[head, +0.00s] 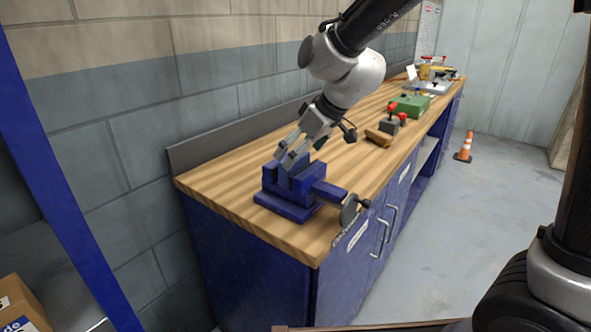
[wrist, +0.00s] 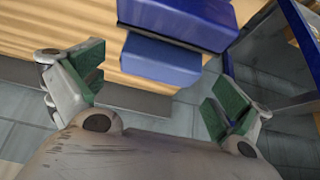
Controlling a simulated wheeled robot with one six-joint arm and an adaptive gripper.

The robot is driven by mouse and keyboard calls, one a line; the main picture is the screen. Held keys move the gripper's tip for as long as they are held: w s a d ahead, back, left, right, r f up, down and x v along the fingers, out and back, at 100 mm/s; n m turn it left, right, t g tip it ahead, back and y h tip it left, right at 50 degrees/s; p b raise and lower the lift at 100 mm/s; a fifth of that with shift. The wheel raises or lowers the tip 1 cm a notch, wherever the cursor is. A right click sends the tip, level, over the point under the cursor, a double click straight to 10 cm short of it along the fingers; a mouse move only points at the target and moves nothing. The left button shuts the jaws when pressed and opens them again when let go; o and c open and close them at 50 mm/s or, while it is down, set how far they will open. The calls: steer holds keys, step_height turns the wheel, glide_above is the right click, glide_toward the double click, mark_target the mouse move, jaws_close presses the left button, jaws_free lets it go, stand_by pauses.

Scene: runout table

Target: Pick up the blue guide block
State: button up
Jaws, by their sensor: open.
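A blue vise-like fixture (head: 284,206) stands at the near end of the wooden bench, with upright blue blocks (head: 287,180) on its base and a bar reaching right to a round grey disc (head: 349,210). I cannot tell which of its blue parts is the guide block. My gripper (head: 286,157) points down at the top of the fixture; its fingertips overlap the blue blocks in the head view. In the wrist view, my open gripper (wrist: 156,88) has green-padded fingers wide apart. A blue block (wrist: 160,57) lies beyond and between them, below a larger blue part (wrist: 180,20). Nothing is between the pads.
The wooden bench top (head: 230,180) runs along the block wall. Farther along it are a grey block with a red knob (head: 390,122), a small wooden piece (head: 378,137) and a green box (head: 409,105). An orange cone (head: 464,147) stands on the open floor.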

steer(key=shift+x, duration=1.35)
steer(key=c, duration=1.5)
